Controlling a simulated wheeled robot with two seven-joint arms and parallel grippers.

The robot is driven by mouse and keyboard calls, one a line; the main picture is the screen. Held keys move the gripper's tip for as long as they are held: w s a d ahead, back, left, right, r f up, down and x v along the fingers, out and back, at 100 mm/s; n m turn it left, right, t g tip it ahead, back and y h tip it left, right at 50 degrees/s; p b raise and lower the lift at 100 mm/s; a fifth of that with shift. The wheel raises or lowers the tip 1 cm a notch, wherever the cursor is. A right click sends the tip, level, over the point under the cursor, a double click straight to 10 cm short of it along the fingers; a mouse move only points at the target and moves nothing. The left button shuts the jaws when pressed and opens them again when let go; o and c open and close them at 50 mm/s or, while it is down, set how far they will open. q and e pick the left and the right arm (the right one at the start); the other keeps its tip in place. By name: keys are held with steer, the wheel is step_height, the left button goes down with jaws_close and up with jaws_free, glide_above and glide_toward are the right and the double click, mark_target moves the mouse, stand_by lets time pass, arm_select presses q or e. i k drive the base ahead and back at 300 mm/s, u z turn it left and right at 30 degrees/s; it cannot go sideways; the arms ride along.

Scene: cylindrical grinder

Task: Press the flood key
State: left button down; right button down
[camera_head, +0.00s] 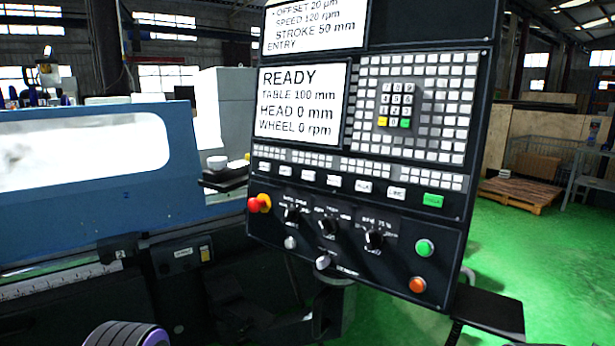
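The black control panel (340,215) of the grinder stands in the middle, tilted in the view. A row of labelled white keys (334,181) runs across it below the grid of small keys, with a green key (433,200) at its right end. The key labels are too small to read surely, so I cannot tell which one is the flood key.
The screen (303,103) reads READY. A red knob (254,204), several black dials (328,226), a green button (424,248) and an orange button (417,285) sit below the keys. A blue machine guard (95,205) stands left. Green floor (540,265) is open at right.

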mark_target(309, 175)
steer(key=k, duration=0.5)
steer(key=z, duration=1.15)
steer(key=i, duration=0.9)
steer(key=u, duration=1.8)
